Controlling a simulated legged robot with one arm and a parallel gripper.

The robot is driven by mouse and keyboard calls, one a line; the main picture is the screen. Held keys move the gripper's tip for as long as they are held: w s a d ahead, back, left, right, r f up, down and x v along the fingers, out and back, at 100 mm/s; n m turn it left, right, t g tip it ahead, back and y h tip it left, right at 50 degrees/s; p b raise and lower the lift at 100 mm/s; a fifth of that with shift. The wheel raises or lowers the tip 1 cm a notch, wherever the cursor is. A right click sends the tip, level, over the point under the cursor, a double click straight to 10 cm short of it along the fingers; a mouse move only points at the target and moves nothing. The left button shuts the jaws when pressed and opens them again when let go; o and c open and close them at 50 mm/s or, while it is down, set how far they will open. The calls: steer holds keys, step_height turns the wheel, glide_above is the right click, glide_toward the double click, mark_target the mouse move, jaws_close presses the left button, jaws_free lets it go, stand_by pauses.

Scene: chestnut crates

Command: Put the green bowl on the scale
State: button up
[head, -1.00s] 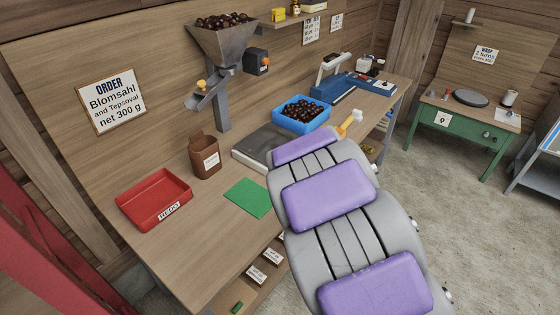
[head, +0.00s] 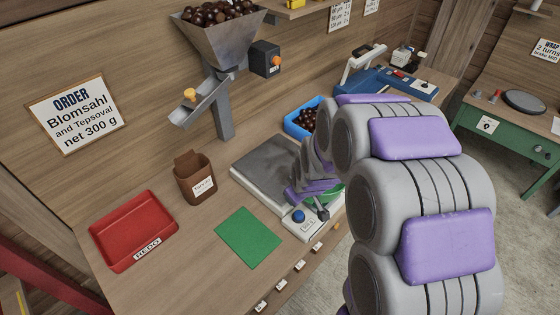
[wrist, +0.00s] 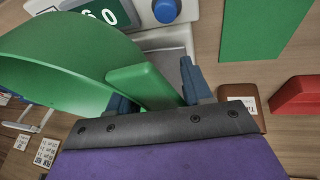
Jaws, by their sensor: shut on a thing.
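The green bowl (wrist: 60,65) fills the left of the wrist view. It also shows in the head view (head: 336,192), mostly hidden behind my arm. My gripper (wrist: 155,90) is shut on the bowl's green grip, with one blue finger on each side. The scale (head: 262,170) has a grey plate and a pale front panel with a blue knob (head: 298,215). The bowl is at the right end of the scale, by the panel. I cannot tell whether it touches the scale. The scale's display (wrist: 105,14) shows partly beyond the bowl's rim.
A green mat (head: 247,237), a brown bag (head: 193,180) and a red tray (head: 134,232) are left of the scale. A blue crate of chestnuts (head: 297,130) is behind it. A hopper with a chute (head: 215,100) stands at the back.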

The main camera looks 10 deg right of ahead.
steer(key=s+a+n+g+y, duration=0.2)
steer(key=s+a+n+y, duration=0.15)
steer(key=n, duration=0.75)
steer(key=w, duration=0.5)
steer(key=w+d+f+b, duration=0.1)
steer(key=w, duration=0.4)
steer(key=w+b, duration=0.1)
steer(key=w, duration=0.4)
steer(key=shift+w+d+f, duration=0.25)
steer(key=shift+w+d, duration=0.1)
steer(key=shift+w, duration=0.05)
steer(key=shift+s+a+f+b, duration=0.15)
steer(key=shift+f+b, duration=0.15)
steer(key=shift+f, duration=0.6)
steer(key=shift+w+a+f+b, duration=0.15)
steer(key=shift+f+b, duration=0.15)
steer(key=shift+f, duration=0.6)
steer(key=o, duration=1.2)
steer(key=shift+d, duration=0.15)
steer(key=shift+c, duration=0.2)
steer(key=shift+r, duration=0.1)
